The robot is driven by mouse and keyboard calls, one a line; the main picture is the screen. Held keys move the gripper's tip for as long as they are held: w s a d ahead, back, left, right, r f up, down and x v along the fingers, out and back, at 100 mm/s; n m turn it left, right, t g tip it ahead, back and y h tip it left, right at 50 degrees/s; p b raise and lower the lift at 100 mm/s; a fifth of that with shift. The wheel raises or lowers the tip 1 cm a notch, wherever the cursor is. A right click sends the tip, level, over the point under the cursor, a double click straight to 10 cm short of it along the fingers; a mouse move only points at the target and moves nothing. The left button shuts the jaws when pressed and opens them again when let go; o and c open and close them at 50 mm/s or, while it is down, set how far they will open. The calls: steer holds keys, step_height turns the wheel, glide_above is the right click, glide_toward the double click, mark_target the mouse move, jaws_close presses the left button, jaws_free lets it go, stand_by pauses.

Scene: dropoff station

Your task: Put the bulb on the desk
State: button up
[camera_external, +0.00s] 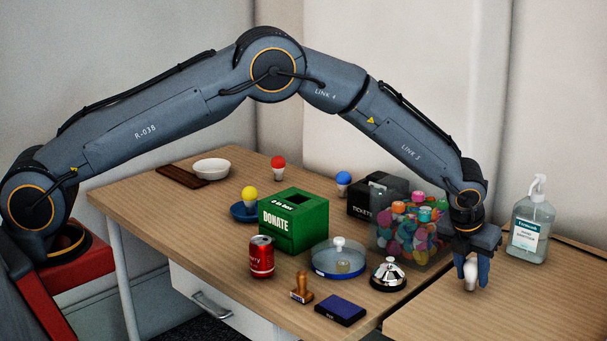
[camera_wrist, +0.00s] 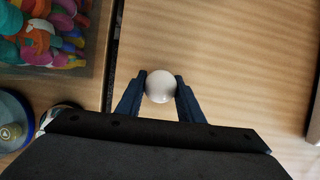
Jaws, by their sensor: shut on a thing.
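A white bulb (camera_wrist: 160,87) is between the two blue fingers of my gripper (camera_wrist: 160,98) in the wrist view. In the external view, my gripper (camera_external: 470,265) points down at the right and is shut on the white bulb (camera_external: 470,274), which hangs between the fingertips. It is over the right-hand desk section (camera_external: 450,310). Whether the bulb touches the surface is hard to tell. The main desk (camera_external: 150,205) lies to the left, across a seam. A red bulb (camera_external: 278,162), a blue bulb (camera_external: 343,178) and a yellow bulb (camera_external: 250,194) are on the main desk.
A clear bin of colourful items (camera_external: 408,259) and a bell (camera_external: 388,276) stand left of my gripper. A sanitizer bottle (camera_external: 531,228) stands to its right. A green donate box (camera_external: 294,222), red can (camera_external: 262,258), round clear dish (camera_external: 339,262) and stamp (camera_external: 302,288) crowd the main desk.

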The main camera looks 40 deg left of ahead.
steer(key=shift+f, duration=0.15)
steer(key=o, duration=0.8)
steer(key=shift+o, duration=0.2)
